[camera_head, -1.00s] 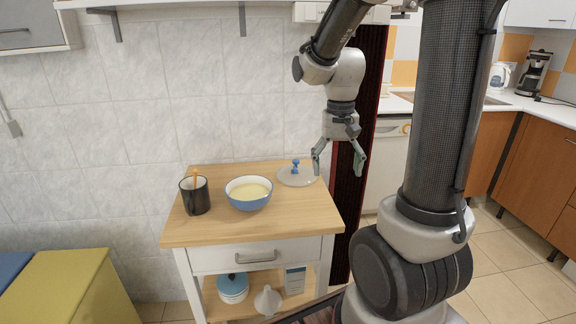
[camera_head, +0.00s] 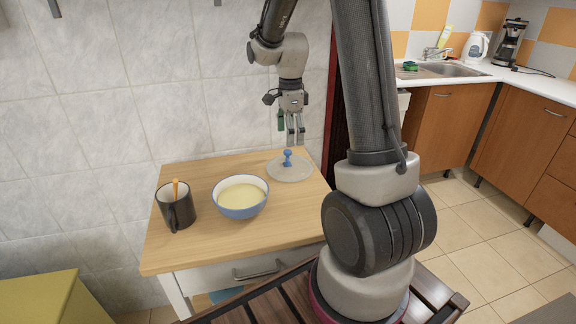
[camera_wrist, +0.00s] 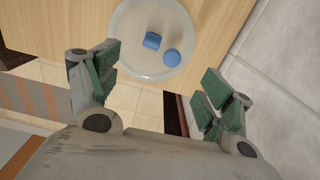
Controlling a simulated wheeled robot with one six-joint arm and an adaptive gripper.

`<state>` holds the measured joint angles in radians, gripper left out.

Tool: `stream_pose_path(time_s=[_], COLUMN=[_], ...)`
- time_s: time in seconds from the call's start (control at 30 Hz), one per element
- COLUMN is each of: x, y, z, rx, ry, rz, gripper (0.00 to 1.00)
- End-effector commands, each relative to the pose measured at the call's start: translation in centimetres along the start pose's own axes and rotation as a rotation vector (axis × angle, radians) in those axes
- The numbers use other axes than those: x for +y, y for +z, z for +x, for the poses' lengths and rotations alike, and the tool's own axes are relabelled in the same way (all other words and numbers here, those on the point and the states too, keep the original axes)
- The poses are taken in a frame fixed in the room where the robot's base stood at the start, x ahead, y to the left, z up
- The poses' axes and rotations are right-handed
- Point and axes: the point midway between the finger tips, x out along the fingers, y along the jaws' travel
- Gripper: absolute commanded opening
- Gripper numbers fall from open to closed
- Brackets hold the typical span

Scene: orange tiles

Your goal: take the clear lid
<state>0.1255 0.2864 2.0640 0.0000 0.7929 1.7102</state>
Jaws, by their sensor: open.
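The clear lid (camera_head: 290,172) is a round see-through disc with a blue knob (camera_head: 287,158). It lies at the back right of the wooden cart top (camera_head: 220,250). In the wrist view the clear lid (camera_wrist: 131,58) and its blue knob (camera_wrist: 172,57) show ahead of and between my fingers, apart from them. My gripper (camera_head: 291,140) hangs just above the lid, fingers pointing down. In the wrist view my gripper (camera_wrist: 155,85) is open and empty, with green pads on its fingers.
A blue bowl (camera_head: 241,208) with pale yellow contents stands left of the lid. A dark mug (camera_head: 177,212) with an orange stick in it stands further left. The tiled wall (camera_head: 160,80) is close behind the cart. The cart top's front is clear.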

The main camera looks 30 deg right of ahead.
Motion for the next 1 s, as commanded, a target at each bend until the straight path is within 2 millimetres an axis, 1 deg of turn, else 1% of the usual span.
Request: stream_pose_path(time_s=[0.13, 0.23, 0.47, 0.6, 0.7, 0.8, 0.97, 1.0], x=[0.0, 0.0, 0.0, 0.0, 0.0, -0.1, -0.1, -0.1], y=[0.0, 0.0, 0.2, 0.5, 0.5, 0.5, 0.5, 0.5], z=[0.2, 1.1, 4.1, 6.4, 7.5, 7.8, 7.8, 7.8], rx=[0.000, 0.000, 0.000, 0.000, 0.000, 0.000, 0.000, 0.000], ry=[-0.001, 0.000, 0.002, 0.002, 0.001, -0.002, -0.002, -0.002], rz=[0.065, 0.077, 0.075, 0.075, 0.074, 0.074, 0.074, 0.074], gripper=[0.81, 0.81, 0.81, 0.81, 0.81, 0.81, 0.81, 0.77])
